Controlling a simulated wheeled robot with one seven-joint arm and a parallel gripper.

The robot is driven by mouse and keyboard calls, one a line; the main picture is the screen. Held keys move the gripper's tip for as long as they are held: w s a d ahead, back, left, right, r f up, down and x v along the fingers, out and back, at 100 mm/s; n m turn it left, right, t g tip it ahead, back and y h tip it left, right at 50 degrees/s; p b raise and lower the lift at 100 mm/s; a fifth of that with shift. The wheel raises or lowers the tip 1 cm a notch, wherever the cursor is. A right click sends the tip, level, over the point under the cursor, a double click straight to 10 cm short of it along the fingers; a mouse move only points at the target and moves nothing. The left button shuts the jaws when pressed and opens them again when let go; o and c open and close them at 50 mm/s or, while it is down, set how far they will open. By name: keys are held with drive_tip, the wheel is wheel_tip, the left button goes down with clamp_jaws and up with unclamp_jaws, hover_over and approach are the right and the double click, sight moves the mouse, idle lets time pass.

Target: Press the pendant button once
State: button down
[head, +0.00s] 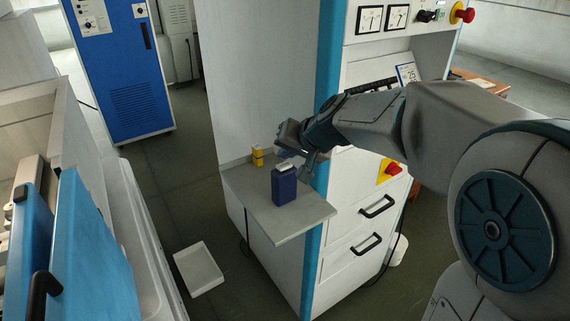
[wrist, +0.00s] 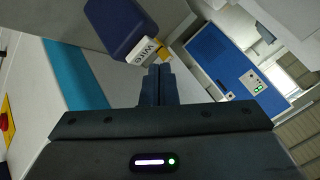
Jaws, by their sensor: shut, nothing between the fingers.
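A small yellow block with a dark band (head: 257,156) stands at the back of a grey shelf (head: 296,226). It may be the pendant, but I cannot make out a button on it. In the wrist view part of a yellow thing (wrist: 166,44) shows just past my fingertips, partly hidden by a blue container. My gripper (head: 281,153) is over the shelf, behind the blue container and right of the yellow block. In the wrist view my gripper's fingers (wrist: 159,70) are together and empty. Contact with the yellow thing cannot be told.
The blue container with a white, lettered top (head: 285,190) stands on the shelf close to my gripper; it also fills the wrist view's top (wrist: 118,25). The white machine (head: 345,250) with handles and red stop buttons (head: 393,168) is at right. A white tray (head: 198,268) lies on the floor.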

drive_tip(key=shift+f, duration=0.15)
drive_tip(key=shift+f+b, duration=0.3)
drive_tip(key=shift+b, duration=0.3)
drive_tip(key=shift+f+b, duration=0.4)
drive_tip(key=shift+b, duration=0.1)
idle(0.3)
idle(0.4)
drive_tip(key=shift+r+p, duration=0.5)
drive_tip(key=shift+r, duration=0.35)
wheel_tip(320, 180, up, 5)
drive_tip(key=p, duration=0.3)
drive_tip(key=shift+s+d, duration=0.1)
idle(0.5)
